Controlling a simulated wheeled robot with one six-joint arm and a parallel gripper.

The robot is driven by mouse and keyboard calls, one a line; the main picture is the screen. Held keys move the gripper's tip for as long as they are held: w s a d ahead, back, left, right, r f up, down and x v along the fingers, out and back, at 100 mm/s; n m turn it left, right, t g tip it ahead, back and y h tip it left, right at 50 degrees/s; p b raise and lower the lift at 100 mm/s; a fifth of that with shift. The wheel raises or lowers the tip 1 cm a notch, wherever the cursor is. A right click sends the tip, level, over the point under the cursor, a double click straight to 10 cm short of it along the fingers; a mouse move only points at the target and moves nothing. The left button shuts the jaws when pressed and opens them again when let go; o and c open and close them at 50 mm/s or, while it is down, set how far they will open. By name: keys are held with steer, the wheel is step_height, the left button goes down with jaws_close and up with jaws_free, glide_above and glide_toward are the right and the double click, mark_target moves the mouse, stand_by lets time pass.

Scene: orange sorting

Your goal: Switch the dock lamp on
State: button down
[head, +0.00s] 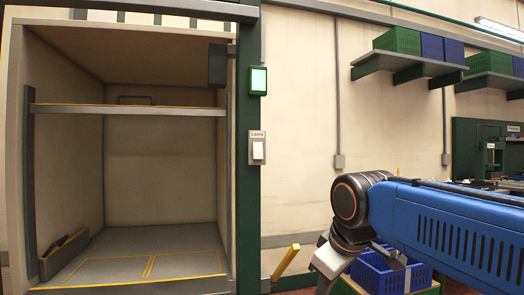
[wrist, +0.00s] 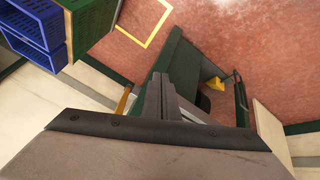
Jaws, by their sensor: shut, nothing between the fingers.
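The lamp switch (head: 258,150) is a white rocker on a grey plate labelled "Lamp", fixed to the dark green post right of the dock bay. I cannot tell from the rocker whether it is on. My arm reaches in from the right in the head view, with its wrist low and to the right of the switch, well apart from it. My gripper (wrist: 164,97) shows in the wrist view with its dark fingers together and empty, above a reddish floor. Its fingertips are not clear in the head view. The switch is not recognisable in the wrist view.
A lit green panel (head: 258,80) sits above the switch. The dock bay (head: 160,180) is open and its floor has yellow markings. A blue crate (head: 378,276) stands low under my arm. A shelf (head: 405,63) holds green and blue crates. The wall between is mostly clear.

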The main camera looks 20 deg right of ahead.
steer(key=w+a+r+n+t, duration=0.1)
steer(key=w+r+n, duration=0.3)
steer(key=r, duration=0.8)
steer(key=w+a+r+n+t, duration=0.1)
steer(key=w+a+r+n, duration=0.2)
steer(key=w+r, duration=0.6)
steer(key=w+a+r+n+t, duration=0.1)
steer(key=w+r+n, duration=0.4)
steer(key=r, duration=1.1)
steer(key=shift+w+a+n, duration=0.3)
steer(key=shift+w+a, duration=0.2)
steer(key=shift+w, duration=0.5)
glide_toward(259, 158)
step_height(259, 158, down, 4)
steer(key=w, duration=0.2)
steer(key=shift+w, duration=1.05)
